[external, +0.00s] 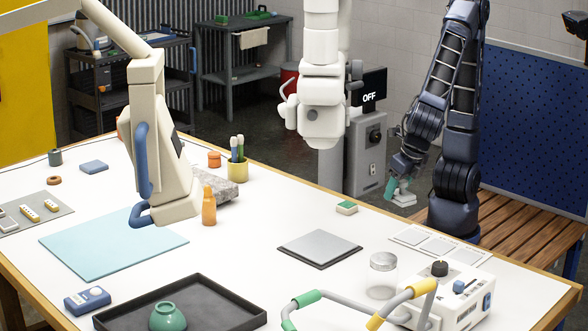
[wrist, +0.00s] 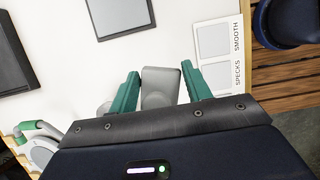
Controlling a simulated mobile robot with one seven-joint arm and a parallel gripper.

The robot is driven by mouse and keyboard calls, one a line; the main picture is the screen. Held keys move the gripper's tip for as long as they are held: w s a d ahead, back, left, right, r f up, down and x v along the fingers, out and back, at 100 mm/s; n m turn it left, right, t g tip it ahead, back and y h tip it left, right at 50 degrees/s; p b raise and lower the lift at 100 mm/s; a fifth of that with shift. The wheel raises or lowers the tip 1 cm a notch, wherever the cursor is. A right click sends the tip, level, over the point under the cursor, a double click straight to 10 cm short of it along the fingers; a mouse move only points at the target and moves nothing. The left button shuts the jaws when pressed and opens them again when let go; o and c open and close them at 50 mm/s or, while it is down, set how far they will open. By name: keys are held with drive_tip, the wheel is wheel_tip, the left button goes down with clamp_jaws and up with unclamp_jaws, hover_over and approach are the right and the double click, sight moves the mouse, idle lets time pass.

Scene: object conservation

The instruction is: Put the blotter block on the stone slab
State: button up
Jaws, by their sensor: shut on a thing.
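My gripper (external: 397,187) has green fingers shut on a pale grey block (external: 404,200), which I take to be the blotter block. It is held up near the table's far right edge. The wrist view shows the grey block (wrist: 160,88) between the two fingertips (wrist: 161,92); the hand hides its near end. The stone slab (external: 217,190), grey and rough-looking, lies at the table's far side.
A small green-topped block (external: 347,208) and a grey plate with a dark border (external: 320,247) lie between. Sample cards (external: 440,243), a glass jar (external: 382,275) and a white device (external: 465,297) are at the right. An orange bottle (external: 209,207) and brush cup (external: 237,171) flank the slab.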

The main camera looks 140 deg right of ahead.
drive_tip(key=s+d+f+m+g+y, duration=0.1)
drive_tip(key=s+d+m, duration=0.3)
drive_tip(key=d+m, duration=0.4)
drive_tip(key=shift+s+g, duration=0.15)
drive_tip(key=shift+g, duration=0.75)
drive_tip(key=s+d+m+y, duration=0.1)
drive_tip(key=s+d+m, duration=0.1)
drive_tip(key=m, duration=0.1)
drive_tip(key=s+d+m+g+y, duration=0.1)
drive_tip(key=s+d+m, duration=0.1)
drive_tip(key=m, duration=0.1)
drive_tip(key=s+d+m, duration=0.2)
drive_tip(key=m, duration=0.1)
drive_tip(key=shift+s+d+f+y, duration=0.1)
drive_tip(key=shift+d+f+y, duration=0.1)
drive_tip(key=shift+f+y, duration=0.15)
drive_tip(key=s+d+m+t+y, duration=0.2)
drive_tip(key=s+d+m+y, duration=0.3)
drive_tip(key=s+m, duration=0.65)
wheel_tip(320, 180, up, 10)
drive_tip(key=n+h, duration=0.8)
drive_tip(key=n, duration=1.5)
hover_over(201, 176)
drive_tip(key=a, duration=0.1)
drive_tip(key=f, duration=2)
drive_tip(key=shift+w, duration=0.25)
